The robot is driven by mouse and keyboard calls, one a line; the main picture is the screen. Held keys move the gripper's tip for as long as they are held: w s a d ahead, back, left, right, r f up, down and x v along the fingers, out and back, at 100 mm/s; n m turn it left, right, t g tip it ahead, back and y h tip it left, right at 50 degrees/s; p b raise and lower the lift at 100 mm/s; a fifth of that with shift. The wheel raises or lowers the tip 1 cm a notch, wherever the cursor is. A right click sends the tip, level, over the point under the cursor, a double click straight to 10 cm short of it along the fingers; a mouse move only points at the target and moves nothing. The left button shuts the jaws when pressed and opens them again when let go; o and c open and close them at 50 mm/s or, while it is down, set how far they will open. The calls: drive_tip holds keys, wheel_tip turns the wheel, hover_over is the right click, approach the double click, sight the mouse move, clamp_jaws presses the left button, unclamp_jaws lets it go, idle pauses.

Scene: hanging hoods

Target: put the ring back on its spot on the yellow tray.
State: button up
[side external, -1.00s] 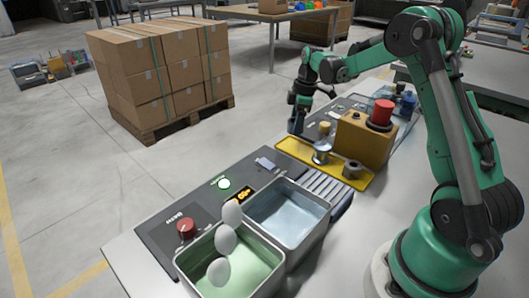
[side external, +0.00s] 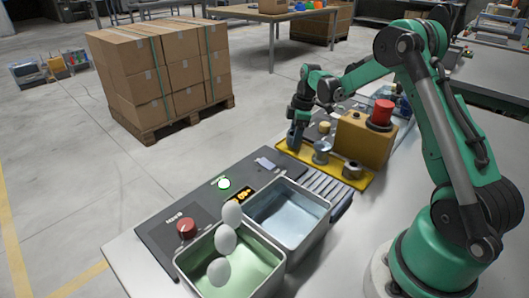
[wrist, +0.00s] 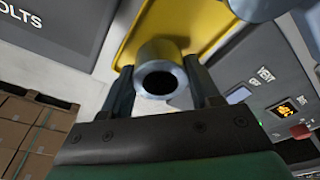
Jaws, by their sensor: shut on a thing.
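My gripper (side external: 295,142) is at the left end of the yellow tray (side external: 306,160) in the side view. In the wrist view, my gripper (wrist: 162,84) is shut on a grey metal ring (wrist: 158,52) with a dark round hole, one finger on each side. The yellow tray (wrist: 197,22) shows behind the ring there. The ring is hard to make out in the side view, and I cannot tell whether it touches the tray. A grey metal piece (side external: 321,154) and a grey ring-shaped part (side external: 352,170) stand on the tray to the right.
A tan box (side external: 362,142) with a red button (side external: 382,111) stands directly behind the tray.

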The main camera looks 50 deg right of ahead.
drive_tip(key=shift+f, duration=0.55)
drive_tip(key=o, duration=1.4)
drive_tip(key=r, duration=0.5)
drive_tip(key=shift+s+d+r, duration=0.1)
drive_tip(key=shift+s+r, duration=0.2)
drive_tip(key=shift+r, duration=0.1)
drive_tip(key=s+a+r+m+t+h, duration=0.1)
drive_tip(key=s+a+r+m+t, duration=0.15)
drive_tip(key=a+r, duration=0.45)
drive_tip(key=s+a+m+t, duration=0.1)
drive_tip(key=s+a+m, duration=0.1)
drive_tip(key=a, duration=0.2)
drive_tip(key=s+a+m+t, duration=0.1)
drive_tip(key=s+a+m, duration=0.1)
drive_tip(key=s+a, duration=0.1)
drive_tip(key=s+a+m+t, duration=0.1)
drive_tip(key=s+a+m, duration=0.1)
drive_tip(key=a, duration=0.3)
drive_tip(key=shift+s+a+r+m+t, duration=0.15)
drive_tip(key=shift+s+m+t, duration=0.1)
drive_tip(key=shift+s, duration=0.45)
